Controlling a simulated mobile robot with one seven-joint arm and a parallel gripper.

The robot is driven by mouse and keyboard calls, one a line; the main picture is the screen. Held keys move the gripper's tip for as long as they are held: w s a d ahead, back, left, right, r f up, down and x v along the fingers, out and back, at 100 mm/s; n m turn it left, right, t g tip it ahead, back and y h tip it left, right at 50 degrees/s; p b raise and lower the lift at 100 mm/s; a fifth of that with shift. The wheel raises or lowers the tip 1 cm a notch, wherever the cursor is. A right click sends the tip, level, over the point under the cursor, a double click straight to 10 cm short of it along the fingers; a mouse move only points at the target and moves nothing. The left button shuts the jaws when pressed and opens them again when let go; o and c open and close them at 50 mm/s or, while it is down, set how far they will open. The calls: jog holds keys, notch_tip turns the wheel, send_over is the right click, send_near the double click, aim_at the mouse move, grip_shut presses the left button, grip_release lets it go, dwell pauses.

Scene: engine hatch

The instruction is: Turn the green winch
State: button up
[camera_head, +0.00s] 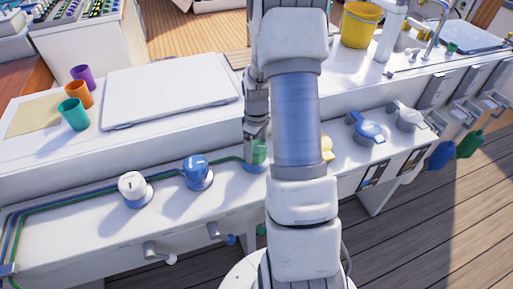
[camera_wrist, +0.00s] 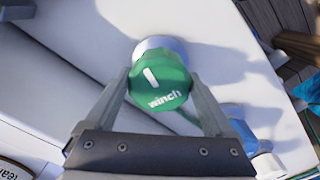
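The green winch knob (camera_wrist: 160,80) fills the middle of the wrist view, with the word "winch" and a white mark on its face. In the head view the green knob (camera_head: 260,153) is partly hidden behind my arm. My gripper (camera_wrist: 159,84) has one finger on each side of the knob, close against its edges. I cannot tell whether the fingers press on it or only stand around it.
A blue knob (camera_head: 197,173) and a white knob (camera_head: 133,188) stand to the left on the same white panel. A blue handle (camera_head: 369,130) and a white one (camera_head: 407,117) are to the right. Cups (camera_head: 74,114) and a white board (camera_head: 172,88) are on the upper level.

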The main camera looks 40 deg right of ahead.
jog(key=c, duration=0.3)
jog(key=m, duration=0.3)
jog(key=shift+a+m+p, duration=0.1)
jog(key=shift+m+p, duration=0.2)
jog(key=shift+m, duration=2.3)
jog(key=o, duration=1.1)
jog(key=shift+c, duration=0.2)
